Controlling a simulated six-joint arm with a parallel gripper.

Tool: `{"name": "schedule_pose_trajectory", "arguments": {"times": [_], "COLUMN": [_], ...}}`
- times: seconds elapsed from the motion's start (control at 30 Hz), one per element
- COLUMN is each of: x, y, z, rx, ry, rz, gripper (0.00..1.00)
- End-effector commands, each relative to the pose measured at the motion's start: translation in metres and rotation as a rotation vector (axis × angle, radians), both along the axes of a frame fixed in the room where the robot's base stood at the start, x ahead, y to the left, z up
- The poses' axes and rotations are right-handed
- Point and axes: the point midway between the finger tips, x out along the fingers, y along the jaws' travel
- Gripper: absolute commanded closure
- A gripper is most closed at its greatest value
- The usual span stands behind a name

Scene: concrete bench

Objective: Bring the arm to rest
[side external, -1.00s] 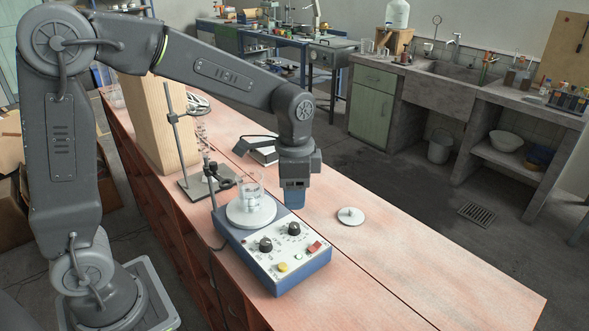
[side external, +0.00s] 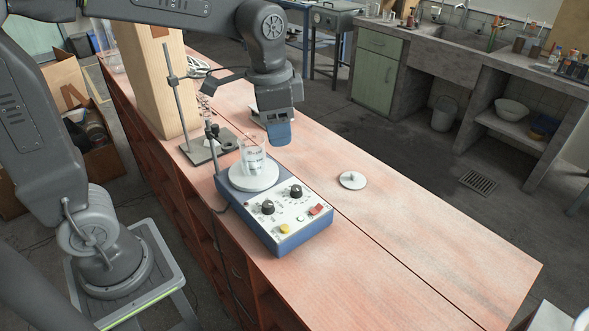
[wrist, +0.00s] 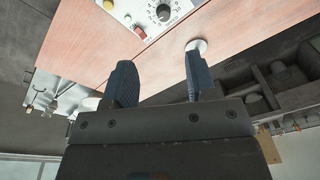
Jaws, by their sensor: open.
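My gripper (side external: 279,134) hangs above the bench, behind and to the right of the glass beaker in the side view. In the wrist view my gripper (wrist: 158,84) shows its two dark blue fingers spread apart with nothing between them. The hot plate stirrer (side external: 296,232), a blue box with a white knobbed panel, stands on the bench. The glass beaker (side external: 253,158) stands upright on its round white plate. My gripper is apart from both. The panel also shows at the top of the wrist view (wrist: 140,14).
A white disc with a small knob (side external: 352,180) lies on the bench right of the stirrer. A metal stand (side external: 187,110) and a tall wooden block (side external: 152,75) stand at the left. The bench's right front (side external: 440,250) is clear.

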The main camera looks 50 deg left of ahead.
Motion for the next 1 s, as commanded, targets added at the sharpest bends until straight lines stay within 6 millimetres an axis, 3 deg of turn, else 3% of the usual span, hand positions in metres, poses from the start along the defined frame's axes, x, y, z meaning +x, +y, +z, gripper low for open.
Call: {"name": "schedule_pose_trajectory", "arguments": {"times": [0.2,0.4,0.6,1.0], "x": [-0.067,-0.110,-0.127,-0.129], "y": [0.010,0.015,0.017,0.017], "z": [0.015,0.008,0.000,-0.001], "rx": [-0.051,-0.113,-0.149,-0.152], "ry": [-0.184,-0.314,-0.371,-0.374], "rz": [0.243,0.422,0.503,0.511], "gripper": [0.48,0.48,0.48,0.48]}}
